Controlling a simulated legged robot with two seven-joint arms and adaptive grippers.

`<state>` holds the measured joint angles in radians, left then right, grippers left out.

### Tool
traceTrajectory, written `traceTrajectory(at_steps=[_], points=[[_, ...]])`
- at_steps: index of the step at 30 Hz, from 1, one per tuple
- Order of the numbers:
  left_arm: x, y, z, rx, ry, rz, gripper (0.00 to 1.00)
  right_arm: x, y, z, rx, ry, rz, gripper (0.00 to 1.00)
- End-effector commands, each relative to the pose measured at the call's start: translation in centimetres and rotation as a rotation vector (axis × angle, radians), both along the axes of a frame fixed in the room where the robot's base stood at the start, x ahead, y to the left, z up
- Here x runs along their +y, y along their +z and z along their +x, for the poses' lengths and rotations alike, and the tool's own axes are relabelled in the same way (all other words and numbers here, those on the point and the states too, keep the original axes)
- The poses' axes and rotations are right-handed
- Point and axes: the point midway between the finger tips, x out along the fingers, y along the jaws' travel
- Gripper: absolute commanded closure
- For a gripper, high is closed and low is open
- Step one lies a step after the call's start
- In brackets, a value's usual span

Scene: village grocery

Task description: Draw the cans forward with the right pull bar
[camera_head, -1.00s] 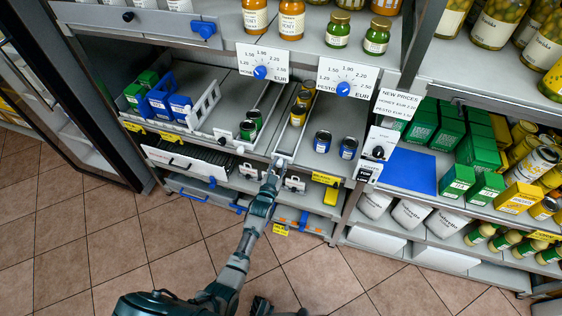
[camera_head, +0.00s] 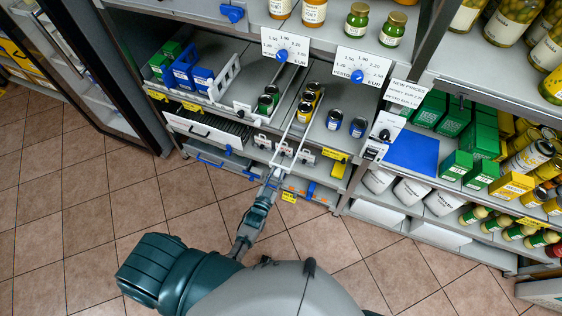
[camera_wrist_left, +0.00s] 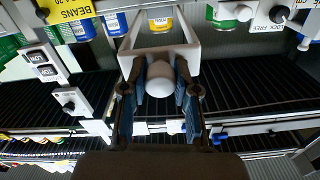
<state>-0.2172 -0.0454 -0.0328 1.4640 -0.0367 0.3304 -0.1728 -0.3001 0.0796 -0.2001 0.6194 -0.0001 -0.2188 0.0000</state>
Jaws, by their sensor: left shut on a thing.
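A pale pull bar (camera_head: 292,140) runs along the lane of yellow cans (camera_head: 305,112), its front end beyond the shelf's front edge. My left gripper (camera_head: 274,176) is shut on the white knob at that end. In the left wrist view the fingers (camera_wrist_left: 160,98) sit on both sides of the knob (camera_wrist_left: 160,76), with the bar's wide frame (camera_wrist_left: 160,50) behind it. A yellow can (camera_wrist_left: 160,22) shows within that frame. Green cans (camera_head: 268,100) stand in the lane to the left, blue cans (camera_head: 335,119) to the right. My right gripper is not in view.
Price dials (camera_head: 283,50) hang from the shelf above the lanes. A white rack with blue and green packs (camera_head: 202,78) stands at the left of the shelf. A blue mat (camera_head: 412,152) lies to the right. The tiled floor (camera_head: 320,243) before the shelves is open.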

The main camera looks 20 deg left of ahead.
Motion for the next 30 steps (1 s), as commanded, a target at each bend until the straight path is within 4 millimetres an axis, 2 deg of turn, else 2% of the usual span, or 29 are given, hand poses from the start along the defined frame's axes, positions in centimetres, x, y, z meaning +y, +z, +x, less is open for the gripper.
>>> traceTrajectory(at_steps=[1, 6, 19, 20, 23, 30], points=[[0.0, 0.1, -0.9, 0.004, 0.000, 0.000, 1.00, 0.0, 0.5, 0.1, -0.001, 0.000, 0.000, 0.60], [0.0, 0.0, -2.3, 0.002, -0.001, 0.000, 1.00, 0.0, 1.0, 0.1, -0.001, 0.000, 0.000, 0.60], [0.0, -0.1, -2.7, 0.001, -0.001, 0.000, 1.00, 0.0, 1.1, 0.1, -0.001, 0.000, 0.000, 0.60], [0.0, -0.1, -2.7, 0.001, -0.001, 0.000, 0.68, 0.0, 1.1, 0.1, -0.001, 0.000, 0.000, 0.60], [0.0, -0.1, -2.7, 0.001, -0.001, 0.000, 0.44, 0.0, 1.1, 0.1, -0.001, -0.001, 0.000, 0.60], [0.1, -0.1, -2.6, 0.000, -0.001, 0.000, 0.44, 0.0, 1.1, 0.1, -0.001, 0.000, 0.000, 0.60]])
